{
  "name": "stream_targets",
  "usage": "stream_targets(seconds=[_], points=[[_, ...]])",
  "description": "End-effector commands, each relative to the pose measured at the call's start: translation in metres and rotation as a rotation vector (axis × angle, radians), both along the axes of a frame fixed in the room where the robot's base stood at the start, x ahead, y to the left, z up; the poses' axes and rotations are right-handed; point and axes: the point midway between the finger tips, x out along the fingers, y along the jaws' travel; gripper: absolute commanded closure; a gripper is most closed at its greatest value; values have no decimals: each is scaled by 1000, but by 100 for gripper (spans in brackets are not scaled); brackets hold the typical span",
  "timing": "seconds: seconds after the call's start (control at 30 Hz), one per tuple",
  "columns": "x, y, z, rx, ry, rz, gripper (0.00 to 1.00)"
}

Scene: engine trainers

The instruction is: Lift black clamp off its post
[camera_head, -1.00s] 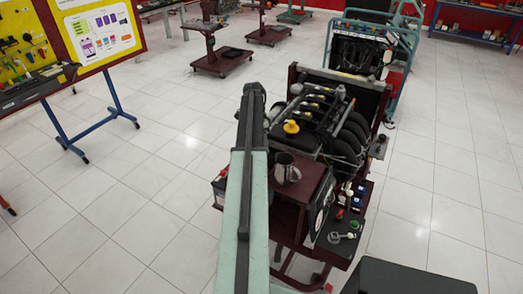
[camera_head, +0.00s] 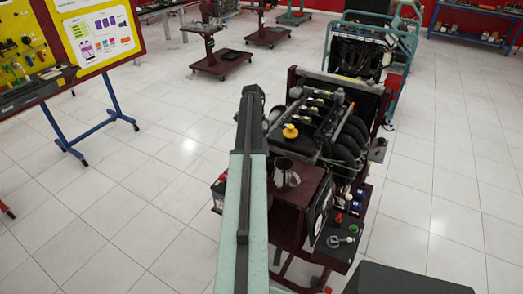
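The black clamp and its post cannot be made out in the head view. A dark box with a red part (camera_head: 221,180), perhaps a battery, shows at the left edge of the engine trainer (camera_head: 308,183), mostly hidden behind my arm. My arm runs up the middle of the picture in pale green and dark grey, and its far end is beside the engine (camera_head: 310,125). My gripper is not visible, so its opening and any hold cannot be seen.
A metal jug (camera_head: 286,173) stands on the trainer's dark red box. A yellow cap (camera_head: 290,131) tops the engine. A lower tray (camera_head: 338,250) holds small coloured parts. A tool board (camera_head: 75,45) stands at left. Tiled floor (camera_head: 130,210) is clear left of the trainer.

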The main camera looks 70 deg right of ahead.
Motion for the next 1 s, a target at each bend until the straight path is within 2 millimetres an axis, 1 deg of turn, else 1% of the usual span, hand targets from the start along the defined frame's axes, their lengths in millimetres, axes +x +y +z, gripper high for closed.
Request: stream_targets(seconds=[0.03,0.2,0.33,0.43,0.9,0.97,1.0], points=[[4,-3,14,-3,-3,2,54],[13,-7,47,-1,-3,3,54],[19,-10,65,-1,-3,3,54],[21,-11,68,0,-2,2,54],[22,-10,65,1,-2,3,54],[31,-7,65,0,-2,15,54],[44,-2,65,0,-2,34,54]])
